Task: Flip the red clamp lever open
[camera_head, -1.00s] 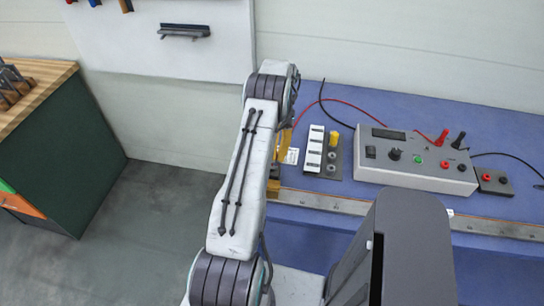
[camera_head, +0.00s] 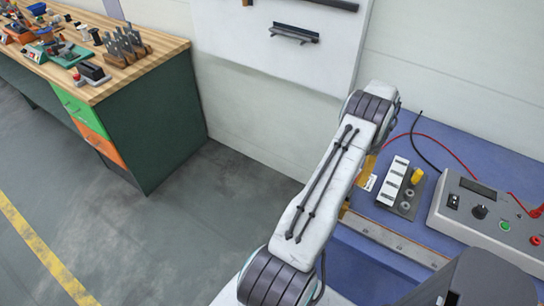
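I cannot make out a red clamp lever for certain in this view. A red part (camera_head: 537,211) stands on the grey control box (camera_head: 480,215) at the right edge, cut off by the frame; it looks like a plug or clip. My arm reaches up from the bottom middle toward the blue bench, and its far end bends out of sight. My gripper is hidden, so whether it is open or shut does not show.
The blue bench (camera_head: 470,150) carries a white switch strip with a yellow knob (camera_head: 416,176) and a metal rail (camera_head: 395,240). At left a wooden workbench (camera_head: 150,60) holds several small tools and fixtures. The grey floor (camera_head: 200,230) between is clear.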

